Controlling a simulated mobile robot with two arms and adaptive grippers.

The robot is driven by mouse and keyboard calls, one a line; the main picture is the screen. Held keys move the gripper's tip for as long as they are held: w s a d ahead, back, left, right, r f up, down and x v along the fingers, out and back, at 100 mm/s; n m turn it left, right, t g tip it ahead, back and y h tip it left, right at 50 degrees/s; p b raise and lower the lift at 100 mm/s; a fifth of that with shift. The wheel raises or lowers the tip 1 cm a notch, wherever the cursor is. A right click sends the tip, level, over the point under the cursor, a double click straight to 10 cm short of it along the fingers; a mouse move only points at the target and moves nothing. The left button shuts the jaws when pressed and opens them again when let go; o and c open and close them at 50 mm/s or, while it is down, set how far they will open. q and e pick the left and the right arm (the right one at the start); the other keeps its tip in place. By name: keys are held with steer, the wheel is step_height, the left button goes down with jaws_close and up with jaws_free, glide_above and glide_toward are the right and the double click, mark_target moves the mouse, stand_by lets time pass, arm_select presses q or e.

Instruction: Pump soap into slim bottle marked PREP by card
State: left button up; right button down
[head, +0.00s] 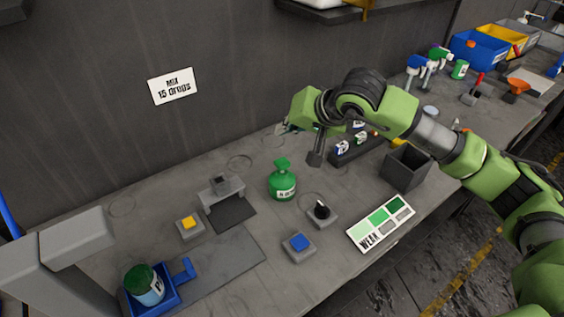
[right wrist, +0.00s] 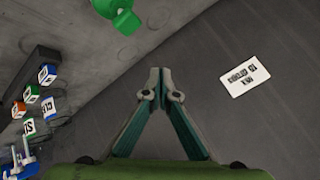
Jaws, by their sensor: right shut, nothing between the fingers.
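A round green pump bottle (head: 283,185) with a white label stands mid-table; its green top shows at the upper edge of the right wrist view (right wrist: 118,14). A white wall card (head: 172,86) reads "MIX 15 drops"; it shows upside down in the right wrist view (right wrist: 245,75). A green-capped container (head: 146,286) with a partly readable label starting with "P" sits in a blue holder (head: 186,271) at lower left. I cannot confirm it is the PREP bottle. My right gripper (head: 283,128) is shut and empty, behind the pump bottle near the wall; its fingers (right wrist: 157,78) meet.
A yellow button (head: 188,223), a blue button (head: 298,243) and a black knob (head: 322,212) stand near the pump bottle. A "WEAK" shade card (head: 381,223) lies at the front. A dark open bin (head: 406,168) and a rack of small labelled bottles (head: 352,150) stand to the right.

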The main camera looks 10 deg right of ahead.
glide_above(284, 163)
step_height(284, 163, down, 4)
steer(key=shift+f+b, duration=0.1)
steer(key=shift+b, duration=0.35)
step_height(284, 163, down, 2)
steer(key=shift+f+b, duration=0.15)
steer(key=shift+b, duration=1)
steer(key=shift+f+b, duration=0.25)
steer(key=shift+b, duration=0.05)
steer(key=shift+f+b, duration=0.45)
steer(key=shift+b, duration=0.4)
